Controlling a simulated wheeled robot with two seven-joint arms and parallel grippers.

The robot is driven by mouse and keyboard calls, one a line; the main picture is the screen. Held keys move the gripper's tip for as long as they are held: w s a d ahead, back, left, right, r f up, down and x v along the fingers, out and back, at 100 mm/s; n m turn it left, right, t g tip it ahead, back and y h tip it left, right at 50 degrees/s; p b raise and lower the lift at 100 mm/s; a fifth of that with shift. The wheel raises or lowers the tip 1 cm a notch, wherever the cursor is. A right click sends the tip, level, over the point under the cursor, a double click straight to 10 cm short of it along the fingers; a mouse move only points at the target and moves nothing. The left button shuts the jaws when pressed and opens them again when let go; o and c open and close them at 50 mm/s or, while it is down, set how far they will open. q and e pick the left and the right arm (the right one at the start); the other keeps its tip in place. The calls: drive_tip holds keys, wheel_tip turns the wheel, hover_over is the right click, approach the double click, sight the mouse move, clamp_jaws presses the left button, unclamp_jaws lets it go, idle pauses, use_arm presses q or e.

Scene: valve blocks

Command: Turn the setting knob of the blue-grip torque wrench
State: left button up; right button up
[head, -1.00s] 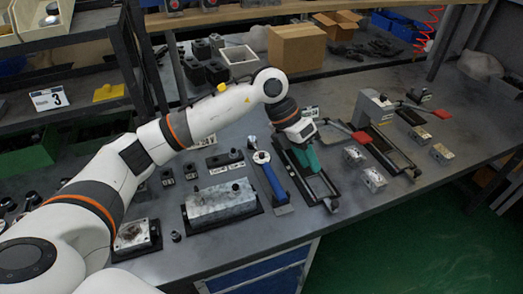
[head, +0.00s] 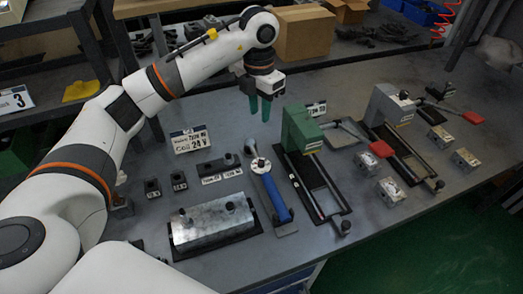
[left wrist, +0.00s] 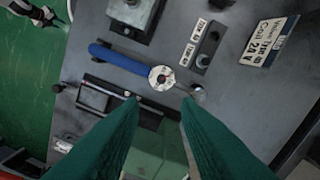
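The torque wrench with a blue grip (head: 273,193) lies on a dark stand on the bench. In the left wrist view the blue grip (left wrist: 117,58) points left, and the round head (left wrist: 161,77) shows just beyond my fingers. I cannot tell which part is the setting knob. My left gripper (head: 260,107), with teal fingers, is open and empty above the bench, behind the wrench. Its fingers (left wrist: 160,103) are apart in the left wrist view. A white and dark part (left wrist: 30,12) at that view's upper left may be my right gripper.
A green press fixture (head: 301,130) stands right of the wrench and a grey one (head: 390,104) farther right. A metal block (head: 212,221) lies to the left. A label sign (head: 191,140) stands behind. Cardboard boxes (head: 303,33) are at the back.

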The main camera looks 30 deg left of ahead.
use_arm(q)
drive_tip(key=b, duration=0.6)
hover_over(261, 162)
wheel_tip(261, 162, down, 6)
wheel_tip(261, 162, down, 13)
drive_tip(key=shift+r+p, duration=0.15)
drive_tip(key=shift+p, duration=0.75)
drive_tip(key=shift+c, duration=0.5)
clamp_jaws()
